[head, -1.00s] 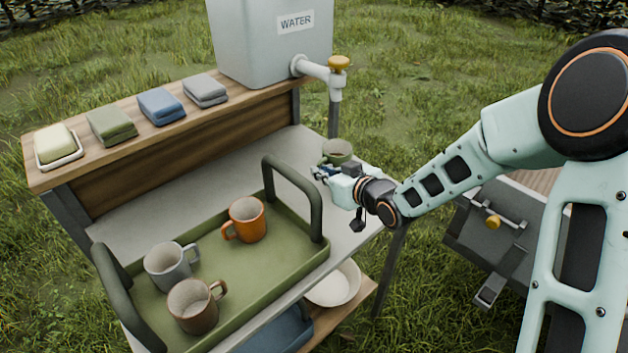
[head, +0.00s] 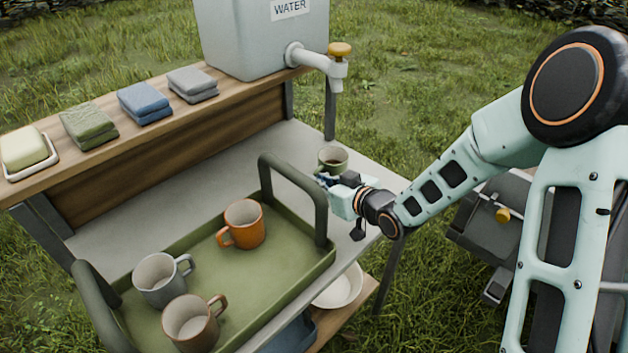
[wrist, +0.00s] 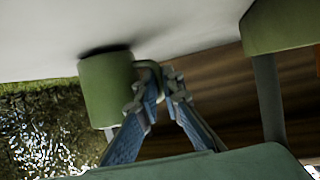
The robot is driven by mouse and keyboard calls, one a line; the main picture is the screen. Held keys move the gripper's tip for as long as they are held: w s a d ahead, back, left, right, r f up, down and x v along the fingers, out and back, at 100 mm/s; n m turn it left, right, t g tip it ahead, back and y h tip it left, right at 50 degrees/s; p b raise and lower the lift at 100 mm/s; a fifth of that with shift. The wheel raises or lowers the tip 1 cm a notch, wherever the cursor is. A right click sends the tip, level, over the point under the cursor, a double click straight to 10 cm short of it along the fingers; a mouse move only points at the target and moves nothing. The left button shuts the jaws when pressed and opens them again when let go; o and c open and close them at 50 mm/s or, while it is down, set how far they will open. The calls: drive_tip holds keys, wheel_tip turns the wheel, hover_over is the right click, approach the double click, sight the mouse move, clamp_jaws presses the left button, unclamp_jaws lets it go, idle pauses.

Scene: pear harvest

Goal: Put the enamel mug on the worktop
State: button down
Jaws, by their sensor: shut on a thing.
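A green mug (head: 338,163) with a dark inside is upright at the far right corner of the grey worktop (head: 230,165), below the tap. My gripper (head: 324,179) is beside the mug. In the wrist view the gripper's fingers (wrist: 163,88) are shut on the handle of the green mug (wrist: 105,88). The worktop (wrist: 150,25) fills the top of that view, with a dark shadow right at the mug's base. I cannot tell whether the base touches the worktop or hangs just above it.
A green tray (head: 268,262) with raised handles holds an orange mug (head: 243,224), a grey mug (head: 158,280) and a brown mug (head: 190,325). A water tank (head: 250,40) with a tap (head: 335,72) stands behind. Folded cloths (head: 145,103) and soap (head: 25,148) lie on the shelf.

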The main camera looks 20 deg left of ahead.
drive_tip(key=shift+f, duration=0.15)
drive_tip(key=shift+f, duration=0.15)
drive_tip(key=c, duration=2.1)
unclamp_jaws()
drive_tip(key=shift+r, duration=0.25)
drive_tip(key=p+v, duration=0.1)
drive_tip(key=v, duration=1.1)
drive_tip(key=shift+f+p, duration=0.15)
drive_tip(key=shift+p, duration=0.15)
